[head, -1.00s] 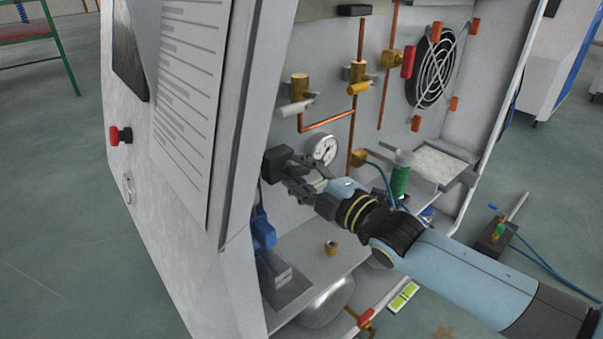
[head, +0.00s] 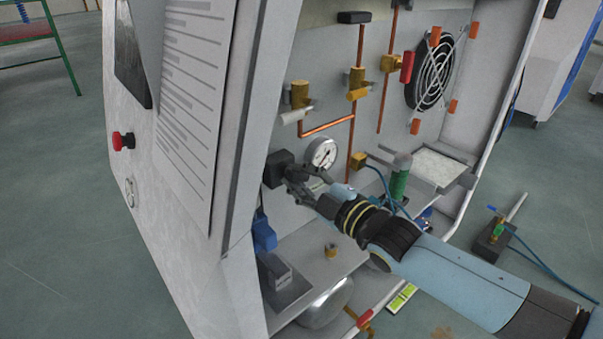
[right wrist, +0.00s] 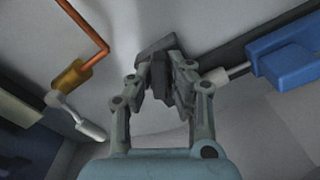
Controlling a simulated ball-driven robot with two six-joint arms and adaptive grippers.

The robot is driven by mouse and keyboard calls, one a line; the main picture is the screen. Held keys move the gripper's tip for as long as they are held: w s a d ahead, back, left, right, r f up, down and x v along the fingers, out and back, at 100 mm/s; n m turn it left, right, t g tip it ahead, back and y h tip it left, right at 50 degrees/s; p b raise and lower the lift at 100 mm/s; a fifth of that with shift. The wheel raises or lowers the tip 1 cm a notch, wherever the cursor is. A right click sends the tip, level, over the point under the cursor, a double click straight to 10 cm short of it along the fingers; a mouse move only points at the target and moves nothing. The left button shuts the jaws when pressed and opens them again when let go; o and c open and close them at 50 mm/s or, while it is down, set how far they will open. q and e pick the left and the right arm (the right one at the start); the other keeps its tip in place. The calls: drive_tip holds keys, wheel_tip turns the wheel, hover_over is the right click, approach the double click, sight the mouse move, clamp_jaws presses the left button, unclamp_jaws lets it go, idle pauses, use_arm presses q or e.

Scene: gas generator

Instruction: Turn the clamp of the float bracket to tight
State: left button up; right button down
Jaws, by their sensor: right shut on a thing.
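The dark block-shaped clamp (head: 277,168) sits on the inner wall of the cabinet, left of the pressure gauge. I take it as the clamp of the float bracket. My right gripper (head: 296,182) reaches in from the right, with its fingers at this block. In the right wrist view, the fingers (right wrist: 168,80) are closed around a dark grey piece (right wrist: 157,48) that stands out beyond their tips. The fingers hide part of it, and I cannot read its turn angle. My left gripper is not in view.
The pressure gauge (head: 321,153) is close above the gripper. Copper pipes (head: 328,126) and brass valves (head: 299,93) line the back wall. A blue part (head: 263,235) lies below the clamp. A brass fitting (head: 331,251) stands on the shelf. The green cylinder (head: 399,180) stands behind my arm.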

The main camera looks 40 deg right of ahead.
drive_tip(key=m+p, duration=0.3)
drive_tip(key=m, duration=0.3)
drive_tip(key=shift+m, duration=0.3)
drive_tip(key=m+p, duration=0.1)
drive_tip(key=m, duration=0.4)
drive_tip(key=shift+f+p, duration=0.1)
drive_tip(key=shift+p, duration=0.3)
drive_tip(key=shift+m, duration=0.3)
drive_tip(key=c, duration=1.3)
unclamp_jaws()
drive_tip(key=s, duration=0.8)
drive_tip(key=s+d, duration=0.1)
drive_tip(key=s, duration=0.3)
